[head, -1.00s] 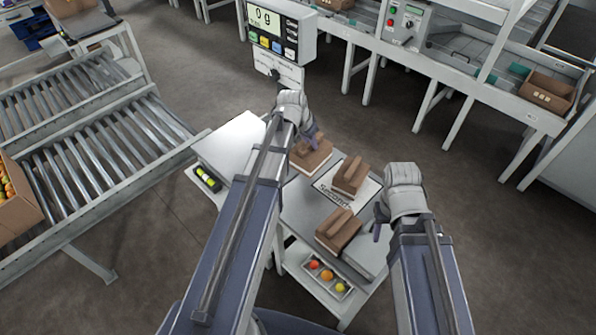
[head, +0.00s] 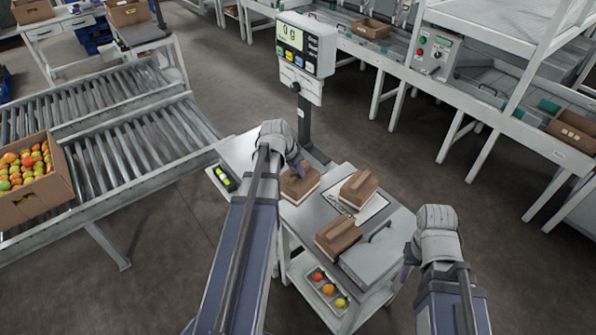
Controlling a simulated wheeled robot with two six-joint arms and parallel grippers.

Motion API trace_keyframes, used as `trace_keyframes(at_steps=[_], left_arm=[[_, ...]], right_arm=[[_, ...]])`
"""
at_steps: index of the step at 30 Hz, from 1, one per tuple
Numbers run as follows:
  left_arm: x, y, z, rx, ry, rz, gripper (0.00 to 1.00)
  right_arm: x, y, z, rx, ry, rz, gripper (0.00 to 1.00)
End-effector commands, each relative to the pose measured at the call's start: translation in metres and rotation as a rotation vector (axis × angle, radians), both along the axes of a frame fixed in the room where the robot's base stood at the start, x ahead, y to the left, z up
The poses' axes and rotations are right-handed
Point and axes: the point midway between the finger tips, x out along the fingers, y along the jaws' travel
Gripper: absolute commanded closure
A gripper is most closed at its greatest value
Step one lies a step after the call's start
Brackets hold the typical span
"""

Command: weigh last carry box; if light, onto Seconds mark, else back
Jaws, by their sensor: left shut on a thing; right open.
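My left gripper (head: 297,168) is shut on a brown carry box (head: 300,188) near the middle of the bench (head: 290,215). I cannot tell whether this box touches the bench. A second carry box (head: 359,186) sits on the white Seconds mark (head: 372,212), whose lettering is mostly hidden. A third carry box (head: 336,237) stands at the bench's front. The scale display (head: 304,47) reads 0 g, on a post behind the bench. A pale flat surface (head: 240,150) lies left of the held box. My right gripper (head: 407,264) is open and empty, right of the bench.
A tray of red, orange and yellow tomatoes (head: 328,288) is on the bench's lower front. A small dark tray with yellow-green items (head: 224,177) is at its left. A roller conveyor (head: 130,150) with a tomato carton (head: 55,190) runs left. A sorting line (head: 480,112) stands behind right.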

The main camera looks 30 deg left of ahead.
Motion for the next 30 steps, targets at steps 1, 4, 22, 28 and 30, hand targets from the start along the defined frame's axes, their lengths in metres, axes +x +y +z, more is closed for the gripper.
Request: trace_keyframes(at_steps=[1,4,22,28,30], left_arm=[[0.0,0.0,-0.004,0.0,-0.001,0.0,1.0],[0.0,0.0,-0.011,0.0,0.0,0.0,1.0],[0.0,0.0,-0.067,0.0,-0.001,0.0,1.0],[0.0,0.0,-0.079,0.0,-0.001,0.0,1.0],[0.0,0.0,-0.081,0.0,-0.001,0.0,1.0]], right_arm=[[0.0,0.0,-0.004,0.0,0.0,0.0,0.5],[0.0,0.0,-0.011,0.0,0.0,0.0,0.5],[0.0,0.0,-0.067,0.0,0.0,0.0,0.5],[0.0,0.0,-0.079,0.0,0.0,0.001,0.5],[0.0,0.0,-0.081,0.0,0.0,0.001,0.5]])
